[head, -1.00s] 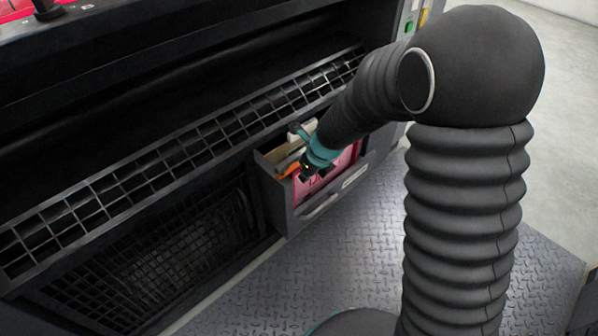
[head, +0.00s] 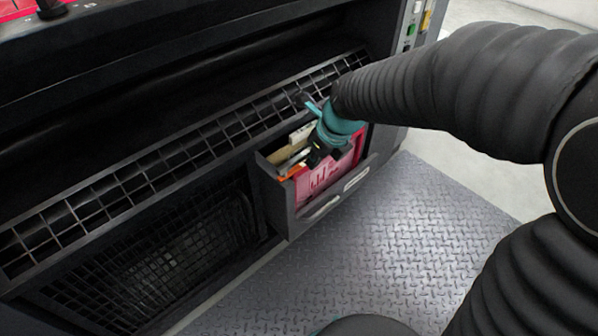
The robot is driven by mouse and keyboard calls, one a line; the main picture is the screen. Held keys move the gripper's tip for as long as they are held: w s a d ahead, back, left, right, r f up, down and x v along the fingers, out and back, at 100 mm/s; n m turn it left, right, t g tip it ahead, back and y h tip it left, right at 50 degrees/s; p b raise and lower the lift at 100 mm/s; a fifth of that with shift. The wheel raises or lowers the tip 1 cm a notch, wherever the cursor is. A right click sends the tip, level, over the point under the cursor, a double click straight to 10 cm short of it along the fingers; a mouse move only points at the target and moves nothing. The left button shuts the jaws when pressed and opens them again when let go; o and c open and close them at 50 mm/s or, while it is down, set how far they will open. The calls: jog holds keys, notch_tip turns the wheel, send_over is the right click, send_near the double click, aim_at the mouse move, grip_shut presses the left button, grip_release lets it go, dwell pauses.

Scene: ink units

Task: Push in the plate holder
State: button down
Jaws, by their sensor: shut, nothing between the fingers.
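An open dark grey drawer (head: 290,221) sticks out from the front of the machine, low at its right end. It has a handle (head: 322,208) and a white label on its front. It holds a pink-red piece (head: 318,183), an orange item and pale items. I cannot tell for sure which part is the plate holder. My gripper (head: 315,158), dark with a teal wrist, hangs over the drawer's opening and hides part of its contents. The gripper is shut with nothing in it. I cannot tell whether it touches anything.
A wire grid ledge (head: 165,162) runs along the machine above the drawer. A mesh panel (head: 165,255) lies left of it. A clear tread-plate floor (head: 390,250) lies in front. My arm covers the right side.

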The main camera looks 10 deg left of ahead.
jog(key=b, duration=0.1)
send_near(295, 173)
jog(key=shift+s+a+f, duration=0.4)
jog(key=shift+a+f, duration=0.4)
jog(key=shift+f, duration=0.05)
jog(key=shift+s+a+f, duration=0.45)
jog(key=shift+a+f, duration=0.4)
